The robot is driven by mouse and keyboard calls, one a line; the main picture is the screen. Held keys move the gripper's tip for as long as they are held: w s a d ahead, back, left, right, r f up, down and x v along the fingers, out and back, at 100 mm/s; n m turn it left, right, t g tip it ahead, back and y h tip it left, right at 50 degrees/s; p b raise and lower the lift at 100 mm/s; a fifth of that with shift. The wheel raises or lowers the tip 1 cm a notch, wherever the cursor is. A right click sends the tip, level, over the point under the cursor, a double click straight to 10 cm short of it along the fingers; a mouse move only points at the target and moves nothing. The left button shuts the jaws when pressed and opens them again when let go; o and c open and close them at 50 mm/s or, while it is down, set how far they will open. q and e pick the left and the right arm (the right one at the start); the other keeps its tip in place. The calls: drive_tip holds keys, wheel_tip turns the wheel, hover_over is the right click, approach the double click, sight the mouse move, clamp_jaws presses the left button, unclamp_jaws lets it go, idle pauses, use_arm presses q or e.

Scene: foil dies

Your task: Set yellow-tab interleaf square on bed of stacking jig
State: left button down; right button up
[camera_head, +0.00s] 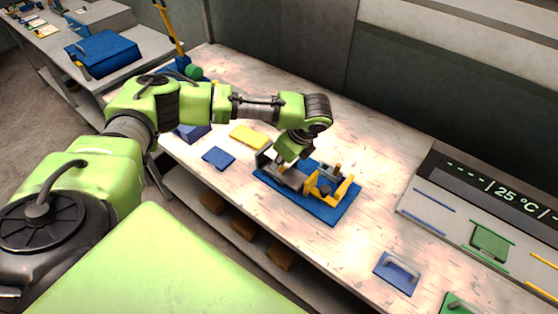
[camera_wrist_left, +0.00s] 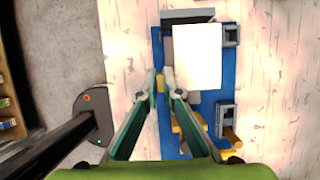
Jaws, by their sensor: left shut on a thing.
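My left gripper (camera_head: 286,160) is over the stacking jig, which has a blue base (camera_head: 325,212) and yellow and grey fittings. In the left wrist view the gripper (camera_wrist_left: 164,88) is shut on the yellow tab (camera_wrist_left: 163,77) at the edge of the white interleaf square (camera_wrist_left: 197,57). The square covers part of the jig's blue base (camera_wrist_left: 205,103), near the grey block at the top of that view. I cannot tell whether the square touches the bed. In the head view the gripper hides part of the jig. My right gripper is not in view.
A yellow square (camera_head: 248,138) and a blue square (camera_head: 218,158) lie left of the jig. A handled blue plate (camera_head: 397,272) is near the front edge. A panel reading 25 °C (camera_head: 520,198) stands at right. The table between jig and panel is clear.

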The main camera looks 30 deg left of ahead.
use_arm(q)
drive_tip(key=shift+f, duration=0.2)
drive_tip(key=c, duration=2.2)
unclamp_jaws()
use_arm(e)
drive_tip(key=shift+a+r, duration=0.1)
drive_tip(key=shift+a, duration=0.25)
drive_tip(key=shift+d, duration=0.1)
use_arm(q)
drive_tip(key=shift+r, duration=0.3)
drive_tip(key=b+v, duration=0.3)
drive_tip(key=v, duration=0.9)
drive_tip(key=shift+b, duration=0.35)
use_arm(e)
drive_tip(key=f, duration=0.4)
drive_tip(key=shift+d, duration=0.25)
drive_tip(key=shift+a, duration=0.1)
